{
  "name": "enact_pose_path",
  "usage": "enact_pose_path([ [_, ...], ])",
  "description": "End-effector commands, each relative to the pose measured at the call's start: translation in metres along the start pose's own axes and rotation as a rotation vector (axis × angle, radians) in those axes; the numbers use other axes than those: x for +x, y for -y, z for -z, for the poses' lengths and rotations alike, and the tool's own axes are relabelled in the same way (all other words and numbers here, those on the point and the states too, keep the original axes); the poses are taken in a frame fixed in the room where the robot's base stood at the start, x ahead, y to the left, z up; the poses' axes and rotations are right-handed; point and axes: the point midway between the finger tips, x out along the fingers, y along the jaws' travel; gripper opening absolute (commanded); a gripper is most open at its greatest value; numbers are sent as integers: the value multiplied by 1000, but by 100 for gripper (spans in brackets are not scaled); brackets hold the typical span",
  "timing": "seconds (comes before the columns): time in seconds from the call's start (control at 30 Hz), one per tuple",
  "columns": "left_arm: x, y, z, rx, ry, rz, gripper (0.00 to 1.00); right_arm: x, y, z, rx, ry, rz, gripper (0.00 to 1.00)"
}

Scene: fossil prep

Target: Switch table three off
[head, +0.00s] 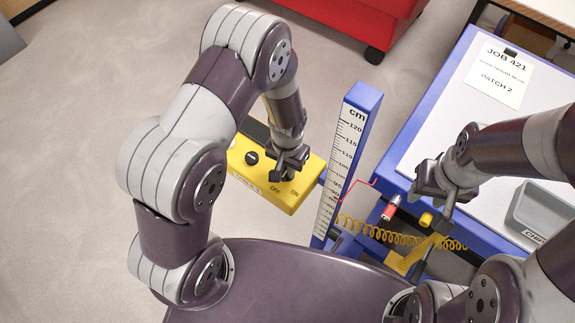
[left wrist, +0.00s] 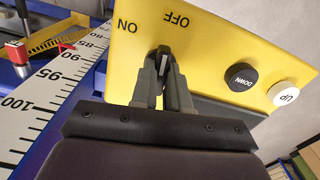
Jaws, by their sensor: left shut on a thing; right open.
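A yellow control box (head: 238,180) hangs left of the blue scale post in the head view. Its yellow face (left wrist: 205,45) fills the top of the left wrist view, with OFF and ON printed beside a dark switch knob (left wrist: 164,58). My left gripper (head: 287,172) is shut on that knob; its fingers (left wrist: 165,75) sit either side of it. The fingers hide part of the knob, so I cannot tell which word it points to. The box also has a black DOWN button (left wrist: 242,77) and a white UP button (left wrist: 283,94). My right gripper (head: 433,208) is open over the table's near edge.
The blue scale post (head: 345,165) stands right of the box. The blue-edged table (head: 430,120) carries a JOB 421 sheet (head: 499,77) and a grey tray (head: 540,212). A yellow coiled hose (head: 400,234) and a red-tipped tool (head: 390,208) are near its edge. The left floor is clear.

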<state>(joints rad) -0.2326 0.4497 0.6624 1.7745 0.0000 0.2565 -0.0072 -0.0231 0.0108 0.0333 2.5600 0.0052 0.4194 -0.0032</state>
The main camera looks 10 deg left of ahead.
Motion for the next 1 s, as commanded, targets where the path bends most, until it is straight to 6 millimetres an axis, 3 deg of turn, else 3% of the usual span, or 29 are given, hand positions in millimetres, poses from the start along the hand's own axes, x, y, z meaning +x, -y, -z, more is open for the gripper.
enact_pose_path([
  [0.33, -2, 0, 2, 138, -6, 1, 0, -1, 0, 0, 0, 0, 0, 43],
  [0.9, -3, 0, 3, 167, -8, 1, 0, -1, 0, 0, 0, 0, 0, 43],
  [0.93, -3, 0, 3, 167, -9, 1, 25, -1, 0, 0, 0, 0, 0, 43],
  [1.0, -2, 0, 3, 166, -7, 1, 40, -1, 0, 0, 0, 0, 0, 43],
])
